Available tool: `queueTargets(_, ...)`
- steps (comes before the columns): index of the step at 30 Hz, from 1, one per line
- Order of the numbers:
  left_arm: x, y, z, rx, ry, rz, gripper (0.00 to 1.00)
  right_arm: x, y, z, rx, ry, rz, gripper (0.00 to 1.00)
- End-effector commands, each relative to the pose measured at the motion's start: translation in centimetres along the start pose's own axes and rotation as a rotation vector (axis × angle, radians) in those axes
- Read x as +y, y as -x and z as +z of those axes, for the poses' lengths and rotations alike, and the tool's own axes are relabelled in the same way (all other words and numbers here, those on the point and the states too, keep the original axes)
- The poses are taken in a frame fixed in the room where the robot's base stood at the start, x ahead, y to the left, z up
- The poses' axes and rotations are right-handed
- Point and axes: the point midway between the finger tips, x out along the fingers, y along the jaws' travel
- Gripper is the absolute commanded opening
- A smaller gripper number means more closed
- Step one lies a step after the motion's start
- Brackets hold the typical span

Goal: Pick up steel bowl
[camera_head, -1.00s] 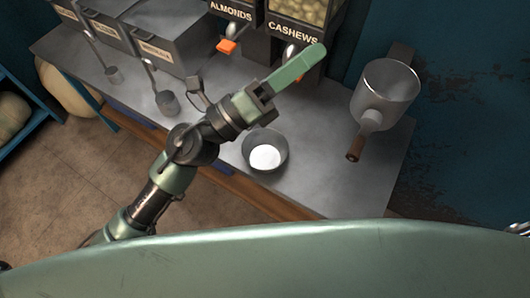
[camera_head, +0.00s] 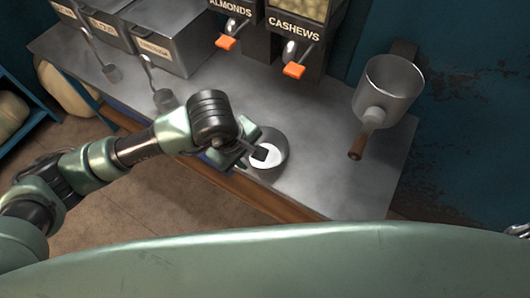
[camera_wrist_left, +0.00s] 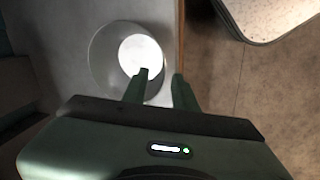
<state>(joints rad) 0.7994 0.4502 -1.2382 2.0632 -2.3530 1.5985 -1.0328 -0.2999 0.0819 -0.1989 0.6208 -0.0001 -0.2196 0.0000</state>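The steel bowl (camera_head: 280,146) sits near the front edge of the metal counter with white contents inside. My left gripper (camera_head: 249,157) is at the bowl's left side and partly covers it. In the left wrist view the gripper (camera_wrist_left: 160,73) is open, its two fingers apart. One finger overlaps the inside of the bowl (camera_wrist_left: 104,55), and the other is outside its rim, by the counter edge. The near rim shows between the fingers; I cannot tell whether they touch it.
A steel pot with a wooden handle (camera_head: 388,92) is at the counter's right. Cashew (camera_head: 298,28) and almond dispensers stand behind. Metal bins (camera_head: 165,45) and hanging scoops are at the left. Counter (camera_head: 325,165) right of the bowl is clear.

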Motion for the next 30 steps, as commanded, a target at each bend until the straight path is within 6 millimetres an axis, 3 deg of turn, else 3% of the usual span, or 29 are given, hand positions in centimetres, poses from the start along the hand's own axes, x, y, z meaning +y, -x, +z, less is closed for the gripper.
queueTargets(8,-0.6,-4.2,-0.2,-0.004,0.002,-0.001,0.28,-0.1,-1.9,0.2,0.000,0.000,0.000,0.36)
queueTargets(15,-0.4,-4.2,-0.2,-0.002,0.002,0.000,0.28,-0.1,-1.7,0.1,0.000,0.000,-0.001,0.36)
queueTargets(18,-0.5,-4.2,-0.2,-0.003,0.002,0.000,0.00,-0.2,-1.7,0.1,0.000,0.000,-0.002,0.36)
queueTargets(30,-0.5,-4.2,-0.2,-0.003,0.002,0.000,0.00,-0.3,-1.7,0.1,-0.001,0.000,-0.004,0.36)
